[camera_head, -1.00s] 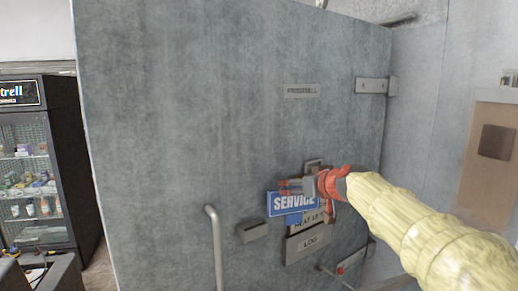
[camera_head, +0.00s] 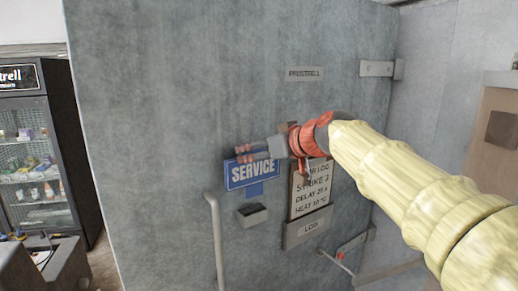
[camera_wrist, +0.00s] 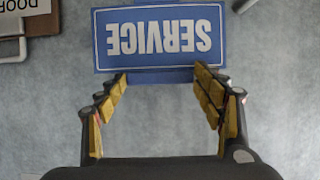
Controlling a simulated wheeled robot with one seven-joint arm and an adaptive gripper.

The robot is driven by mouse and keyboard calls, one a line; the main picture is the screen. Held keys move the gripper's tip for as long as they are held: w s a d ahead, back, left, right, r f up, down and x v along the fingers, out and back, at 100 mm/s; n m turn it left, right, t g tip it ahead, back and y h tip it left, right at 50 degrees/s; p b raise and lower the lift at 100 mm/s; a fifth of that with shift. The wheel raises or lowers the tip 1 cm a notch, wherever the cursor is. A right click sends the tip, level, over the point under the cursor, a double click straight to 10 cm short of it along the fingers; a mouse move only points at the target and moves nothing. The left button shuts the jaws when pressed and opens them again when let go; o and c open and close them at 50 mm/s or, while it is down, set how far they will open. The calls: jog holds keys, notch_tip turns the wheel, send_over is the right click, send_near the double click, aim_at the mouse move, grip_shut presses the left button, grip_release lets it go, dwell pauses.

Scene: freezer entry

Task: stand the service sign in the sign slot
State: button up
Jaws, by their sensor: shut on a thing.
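The service sign (camera_head: 252,173) is a blue plate with white SERVICE lettering and a blue tab below it. My gripper (camera_head: 243,153) is shut on the sign's upper edge and holds it upright, slightly tilted, in front of the grey door. In the wrist view the sign (camera_wrist: 158,38) appears upside down, with its near blue edge between the fingertips (camera_wrist: 162,82). A small dark open-topped holder, apparently the sign slot (camera_head: 252,215), is on the door just below the tab. The tab appears above it and apart from it.
A clipboard (camera_head: 309,190) stands in the LOG holder (camera_head: 308,230) right of the slot. A vertical door handle (camera_head: 216,245) is at lower left, and a lever with a red part (camera_head: 341,255) at lower right. The door's upper left is clear.

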aim_at(255, 168)
jog(key=shift+f+b, duration=0.85)
jog(key=shift+f, duration=1.35)
jog(key=shift+d+b, duration=0.1)
jog(key=shift+b, duration=0.4)
jog(key=shift+f+b, duration=0.2)
jog(key=shift+b, duration=1.15)
dwell(1.2)
